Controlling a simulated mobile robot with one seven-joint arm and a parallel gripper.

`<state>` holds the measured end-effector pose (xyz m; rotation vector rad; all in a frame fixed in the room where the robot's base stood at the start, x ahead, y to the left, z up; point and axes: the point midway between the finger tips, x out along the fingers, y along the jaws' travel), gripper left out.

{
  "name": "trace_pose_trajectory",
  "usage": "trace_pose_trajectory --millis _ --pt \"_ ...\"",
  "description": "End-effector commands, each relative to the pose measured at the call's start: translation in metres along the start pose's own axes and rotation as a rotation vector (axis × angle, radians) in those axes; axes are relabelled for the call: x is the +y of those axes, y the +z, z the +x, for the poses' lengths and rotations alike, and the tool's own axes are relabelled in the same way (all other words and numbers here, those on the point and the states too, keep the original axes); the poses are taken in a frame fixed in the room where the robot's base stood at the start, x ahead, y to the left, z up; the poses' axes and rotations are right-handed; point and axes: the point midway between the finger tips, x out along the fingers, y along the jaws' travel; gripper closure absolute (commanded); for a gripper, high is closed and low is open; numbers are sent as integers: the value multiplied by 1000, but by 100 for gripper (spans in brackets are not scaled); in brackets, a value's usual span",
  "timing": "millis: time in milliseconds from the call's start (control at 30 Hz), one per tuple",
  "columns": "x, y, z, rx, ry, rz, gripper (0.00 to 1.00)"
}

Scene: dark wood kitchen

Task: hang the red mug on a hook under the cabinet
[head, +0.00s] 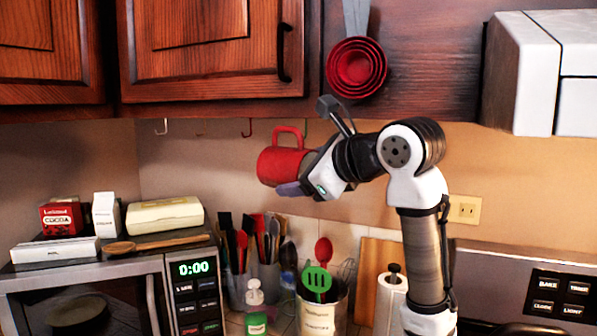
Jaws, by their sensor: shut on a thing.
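The red mug (278,165) is held in the air below the upper cabinet (210,55). It lies on its side with its handle pointing up. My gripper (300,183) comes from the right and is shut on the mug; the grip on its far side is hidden. Under the cabinet hang a pale hook (161,127) at the left and a reddish hook (247,128) nearer the mug. The mug's handle is to the right of the reddish hook in the picture, and apart from it. Their difference in depth is hard to tell.
Below stand utensil crocks (322,313) and a soap bottle (256,312). A microwave (192,290) at the left carries boxes and a wooden spoon (160,242). Red measuring cups (356,67) hang right of the cabinet. A white range hood (540,75) is at the upper right.

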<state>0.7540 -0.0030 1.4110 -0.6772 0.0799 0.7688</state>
Motion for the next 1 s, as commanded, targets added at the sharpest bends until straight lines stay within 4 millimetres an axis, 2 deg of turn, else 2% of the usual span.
trace_pose_trajectory --millis 1000 --pt "-49 -23 26 -1 0 0 63"
